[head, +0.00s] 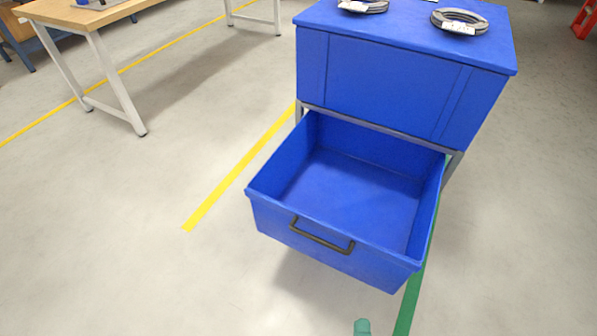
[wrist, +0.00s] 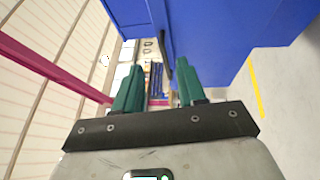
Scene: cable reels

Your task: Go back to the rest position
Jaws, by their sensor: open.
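My gripper (wrist: 158,80) shows in the wrist view with its two green fingers spread apart and nothing held between them. In the head view only a small green tip of it (head: 362,327) shows at the bottom edge, in front of the drawer. The blue drawer (head: 270,215) is pulled open from the blue cabinet (head: 395,80) and looks empty. Its dark handle (head: 322,235) is on the front face, apart from the green tip in the head view. Blue surfaces of the unit (wrist: 225,35) fill the upper right of the wrist view.
Two cable reels (head: 460,22) (head: 363,6) lie on the cabinet top. A wooden-topped table (head: 80,15) with white legs stands at the upper left. The floor left of the drawer is clear, with a yellow line (head: 240,170). A green line (head: 408,305) runs at its right.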

